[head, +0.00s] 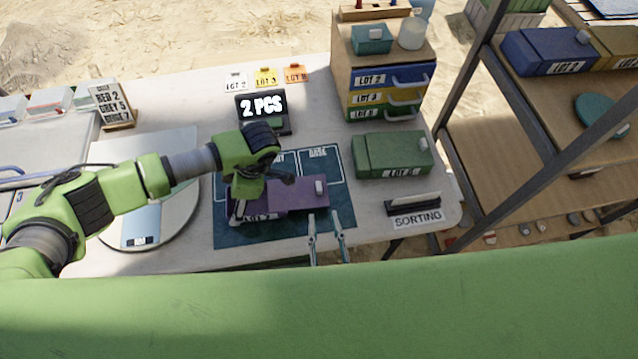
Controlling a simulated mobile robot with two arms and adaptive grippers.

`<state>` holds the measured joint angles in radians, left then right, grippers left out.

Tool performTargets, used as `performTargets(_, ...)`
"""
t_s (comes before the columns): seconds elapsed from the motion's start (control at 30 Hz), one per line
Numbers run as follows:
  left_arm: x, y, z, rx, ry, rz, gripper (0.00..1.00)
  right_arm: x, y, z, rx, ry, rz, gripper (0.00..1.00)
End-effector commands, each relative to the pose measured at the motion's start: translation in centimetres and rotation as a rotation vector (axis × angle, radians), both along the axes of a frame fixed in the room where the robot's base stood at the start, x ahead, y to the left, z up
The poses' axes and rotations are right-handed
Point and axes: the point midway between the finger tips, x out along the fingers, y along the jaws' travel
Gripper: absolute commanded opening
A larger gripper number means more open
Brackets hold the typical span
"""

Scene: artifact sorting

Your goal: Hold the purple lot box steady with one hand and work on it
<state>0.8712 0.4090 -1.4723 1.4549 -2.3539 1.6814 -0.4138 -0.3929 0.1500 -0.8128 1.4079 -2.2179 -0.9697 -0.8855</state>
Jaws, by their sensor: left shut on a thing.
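The purple lot box (293,198) lies on the teal mat (233,234), with its lot label on the front left side and a light tab near its right end. My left gripper (250,205) reaches down over the box's left part and is shut on it; the wrist hides most of the fingers and that part of the box. My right gripper (326,222) is at the box's front right, with its two fingers apart and nothing between them. I cannot tell whether its fingertips touch the box.
A green lot box (393,155) stands right of the mat, beside a SORTING sign (417,220). A black "2 PCS" display (262,106) stands behind the mat. A drawer cabinet (345,75) is at the back right. A round pale plate (180,215) lies left, under my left arm.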

Motion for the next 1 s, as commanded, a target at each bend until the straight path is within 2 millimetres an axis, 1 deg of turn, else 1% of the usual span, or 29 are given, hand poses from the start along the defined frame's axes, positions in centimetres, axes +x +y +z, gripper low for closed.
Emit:
performTargets(0.03,0.0,0.0,0.0,0.000,0.000,0.000,0.38,-0.8,-0.1,-0.3,-0.007,0.007,-0.011,0.26)
performTargets(0.07,0.0,0.0,0.0,0.000,0.000,0.000,0.38,-1.0,-0.1,-0.5,-0.010,0.008,-0.015,0.26)
performTargets(0.17,0.0,0.0,0.0,0.000,0.000,0.000,0.38,-0.8,-0.1,-0.6,-0.015,0.010,-0.022,0.26)
performTargets(0.27,0.0,0.0,0.0,0.000,-0.001,0.000,0.38,0.7,-0.1,-0.6,-0.015,0.008,-0.023,0.26)
performTargets(0.5,0.0,0.0,0.0,0.000,-0.001,0.000,0.38,5.6,0.2,-0.5,-0.014,0.007,-0.022,0.26)
performTargets(0.7,0.0,0.0,0.0,0.000,-0.001,0.000,0.38,8.9,0.4,-0.6,-0.014,0.009,-0.021,0.26)
performTargets(0.83,0.0,0.0,0.0,0.000,-0.001,0.000,0.38,10.1,0.4,-0.6,-0.015,0.010,-0.020,0.26)
performTargets(1.0,0.0,0.0,0.0,0.000,0.000,0.000,0.38,10.5,0.4,-0.6,-0.014,0.011,-0.019,0.26)
